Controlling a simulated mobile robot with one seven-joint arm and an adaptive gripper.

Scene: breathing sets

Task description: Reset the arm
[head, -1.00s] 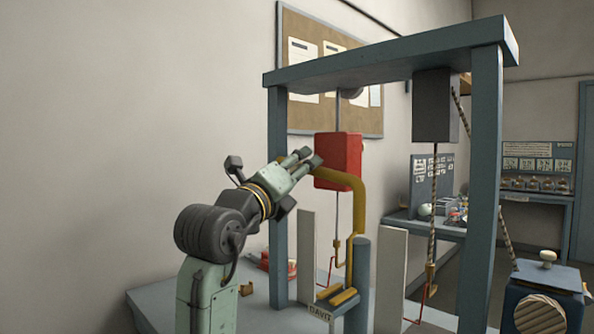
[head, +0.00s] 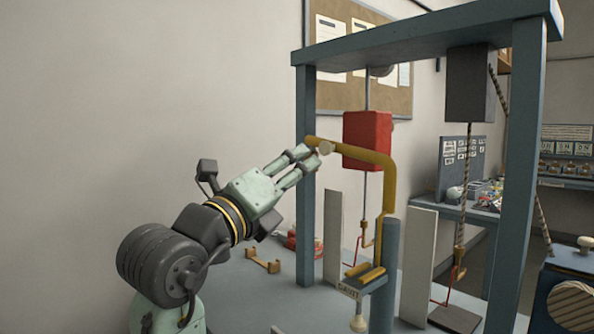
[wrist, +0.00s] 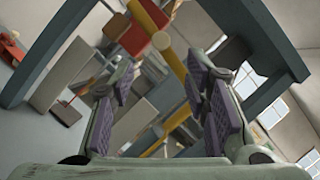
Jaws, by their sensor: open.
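My gripper (head: 307,160) is open and empty, held in the air at the left post of the blue-grey frame (head: 430,35). In the head view its fingertips appear close to the knob at the end of the yellow davit arm (head: 387,190); I cannot tell whether they touch it. The red block (head: 367,138) hangs on a rod under the frame, behind the yellow arm.
A dark block (head: 475,85) hangs at the right of the frame. White upright panels (head: 417,265) stand on the table. A blue winch box (head: 570,290) stands at right. The space left of my arm is clear.

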